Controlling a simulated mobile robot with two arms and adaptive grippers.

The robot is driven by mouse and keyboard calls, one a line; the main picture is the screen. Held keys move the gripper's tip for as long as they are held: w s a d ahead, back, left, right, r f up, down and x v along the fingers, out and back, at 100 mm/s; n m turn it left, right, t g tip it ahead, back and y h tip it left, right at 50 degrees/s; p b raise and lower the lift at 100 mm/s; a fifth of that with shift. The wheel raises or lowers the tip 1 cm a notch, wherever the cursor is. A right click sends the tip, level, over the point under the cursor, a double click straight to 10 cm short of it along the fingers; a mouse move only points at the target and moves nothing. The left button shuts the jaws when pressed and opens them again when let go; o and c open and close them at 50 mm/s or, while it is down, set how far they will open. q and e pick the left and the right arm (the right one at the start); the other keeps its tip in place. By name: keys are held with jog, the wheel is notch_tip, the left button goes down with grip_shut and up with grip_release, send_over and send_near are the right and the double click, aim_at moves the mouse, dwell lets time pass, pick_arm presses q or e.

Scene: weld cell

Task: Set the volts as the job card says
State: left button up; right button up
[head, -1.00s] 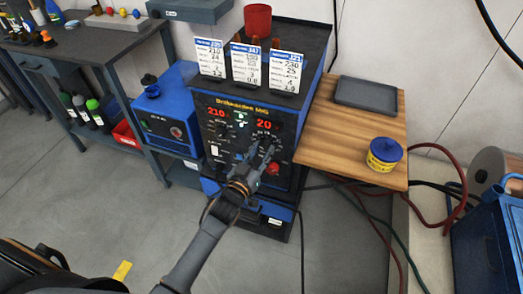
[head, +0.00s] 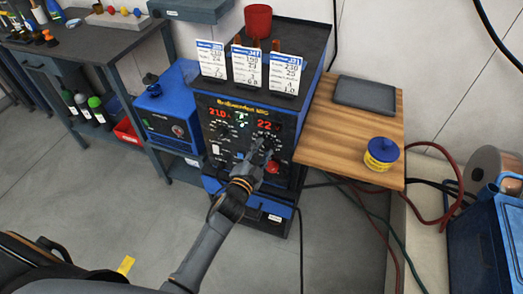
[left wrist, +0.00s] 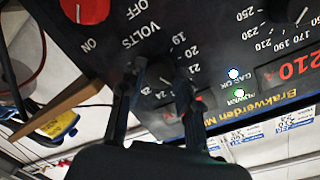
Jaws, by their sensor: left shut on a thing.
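The welder (head: 205,150) stands in the middle of the head view, its front panel facing me. Its red displays read 210 on the left (head: 219,113) and about 22 on the right (head: 265,126). My left gripper (head: 259,152) is at the panel below the right display. In the left wrist view its two fingers (left wrist: 160,78) are shut around the volts knob, mostly hidden between them, with the VOLTS scale around it. Three white job cards, the left (head: 211,60), middle (head: 249,68) and right (head: 287,72), stand on the welder; their small print is hard to read. My right gripper is out of view.
Open floor lies in front.

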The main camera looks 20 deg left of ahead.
pick_arm(q)
jog(key=m, duration=0.4)
jog(key=shift+y+b, duration=0.4)
jog(key=m+b, duration=0.1)
jog(key=m, duration=0.5)
jog(key=shift+d+y+b, duration=0.15)
jog(key=shift+y+b, duration=0.25)
jog(key=o, duration=1.1)
jog(key=shift+r, duration=0.1)
jog(key=shift+o, duration=0.2)
jog(key=shift+s, duration=0.3)
jog(key=s+r, duration=0.1)
jog(key=s, duration=1)
jog(key=shift+s, duration=0.2)
